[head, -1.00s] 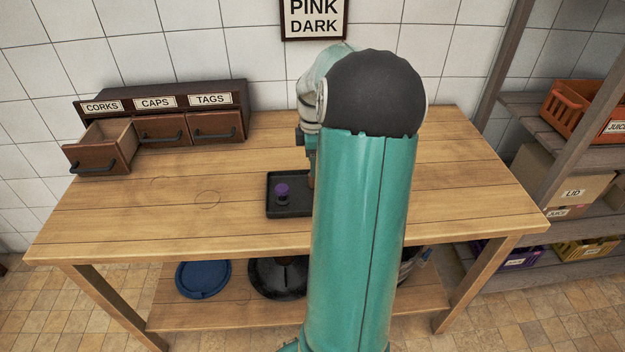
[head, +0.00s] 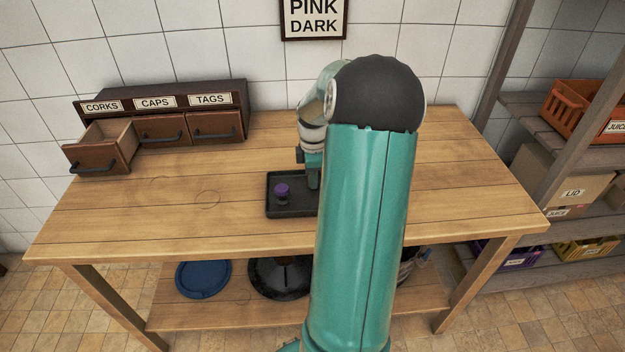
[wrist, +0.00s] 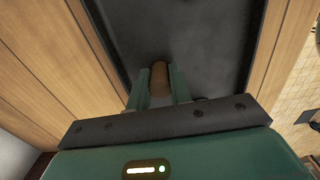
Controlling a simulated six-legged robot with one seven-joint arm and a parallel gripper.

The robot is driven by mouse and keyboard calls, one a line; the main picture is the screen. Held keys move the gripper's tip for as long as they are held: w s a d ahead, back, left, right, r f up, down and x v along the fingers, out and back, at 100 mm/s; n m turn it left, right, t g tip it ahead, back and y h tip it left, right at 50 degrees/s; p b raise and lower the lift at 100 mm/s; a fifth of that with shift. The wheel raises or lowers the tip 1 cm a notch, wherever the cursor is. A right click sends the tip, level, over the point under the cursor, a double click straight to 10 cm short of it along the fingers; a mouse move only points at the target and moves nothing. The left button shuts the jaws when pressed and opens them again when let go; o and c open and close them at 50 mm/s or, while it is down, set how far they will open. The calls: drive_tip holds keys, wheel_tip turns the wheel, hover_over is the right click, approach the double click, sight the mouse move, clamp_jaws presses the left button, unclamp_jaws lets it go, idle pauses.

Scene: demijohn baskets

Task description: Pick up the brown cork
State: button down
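The brown cork (wrist: 160,78) shows in the wrist view, standing out between the two green fingers of my gripper (wrist: 160,86). One finger is on each side of it, very close. I cannot tell whether they press on it. Dark tray floor lies around it. In the head view my gripper (head: 313,178) is low at the right part of the black tray (head: 287,212), and the cork is hidden behind my gripper and arm.
A purple stopper (head: 282,190) stands in the left part of the tray. A drawer unit (head: 165,95) stands at the back left, its corks drawer (head: 98,150) pulled open. The table (head: 150,215) left of the tray is clear. Shelves with crates stand at the right.

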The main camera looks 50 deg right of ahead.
drive_tip(key=shift+r, duration=0.15)
drive_tip(key=shift+r, duration=0.25)
wheel_tip(320, 180, up, 2)
drive_tip(key=shift+r, duration=0.1)
drive_tip(key=w+a+r, duration=0.5)
drive_tip(key=a+r, duration=0.5)
drive_tip(key=a, duration=0.3)
drive_tip(key=shift+w, duration=0.1)
